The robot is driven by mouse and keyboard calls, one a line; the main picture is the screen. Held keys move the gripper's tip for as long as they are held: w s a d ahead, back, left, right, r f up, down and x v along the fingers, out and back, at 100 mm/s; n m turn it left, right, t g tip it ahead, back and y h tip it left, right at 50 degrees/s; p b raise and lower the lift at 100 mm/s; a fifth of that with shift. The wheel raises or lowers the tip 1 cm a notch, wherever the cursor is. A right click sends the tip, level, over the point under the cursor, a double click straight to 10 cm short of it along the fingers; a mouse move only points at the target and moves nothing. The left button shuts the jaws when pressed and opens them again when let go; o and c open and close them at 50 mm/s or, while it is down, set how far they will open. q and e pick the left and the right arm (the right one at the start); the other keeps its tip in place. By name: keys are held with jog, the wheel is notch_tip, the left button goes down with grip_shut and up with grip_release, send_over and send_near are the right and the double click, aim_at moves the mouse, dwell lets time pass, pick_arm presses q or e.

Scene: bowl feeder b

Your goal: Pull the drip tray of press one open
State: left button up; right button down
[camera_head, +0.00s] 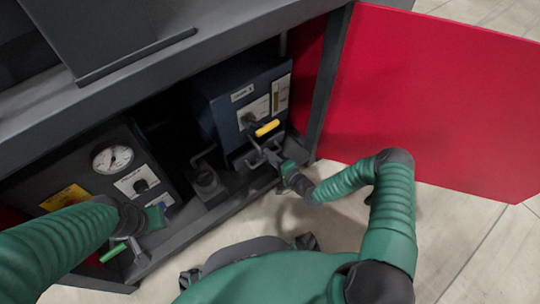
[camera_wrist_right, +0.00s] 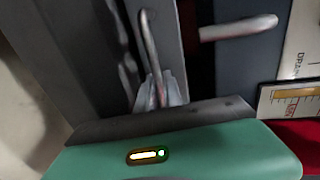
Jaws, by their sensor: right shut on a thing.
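A dark blue unit (camera_head: 235,105) with a small white label, too small to read surely, stands in the open cabinet. A low dark tray front (camera_head: 240,160) with a bar handle sits at its foot; I take it as the drip tray. My right gripper (camera_head: 272,156) is at this front. In the right wrist view its fingers (camera_wrist_right: 160,92) are closed around a bent grey metal bar (camera_wrist_right: 150,45), which looks like the tray handle.
A yellow-gripped lever (camera_head: 267,128) sticks out just above my right gripper. A black panel with a gauge (camera_head: 112,159) is at the left, and a small dark block (camera_head: 207,185) stands between. The red door (camera_head: 430,100) is open at the right. Bare floor lies in front.

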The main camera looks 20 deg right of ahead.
jog(key=shift+s+d+f, duration=0.1)
jog(key=shift+f, duration=0.1)
dwell(0.3)
jog(key=p+v, duration=0.5)
jog(key=p, duration=0.1)
jog(key=f+p+v, duration=0.1)
jog(key=p+v, duration=0.2)
jog(key=v, duration=0.3)
jog(key=shift+s+f, duration=0.3)
jog(key=shift+f, duration=0.3)
jog(key=c, duration=1.5)
grip_release()
jog(key=shift+d, duration=0.1)
jog(key=shift+w, duration=0.1)
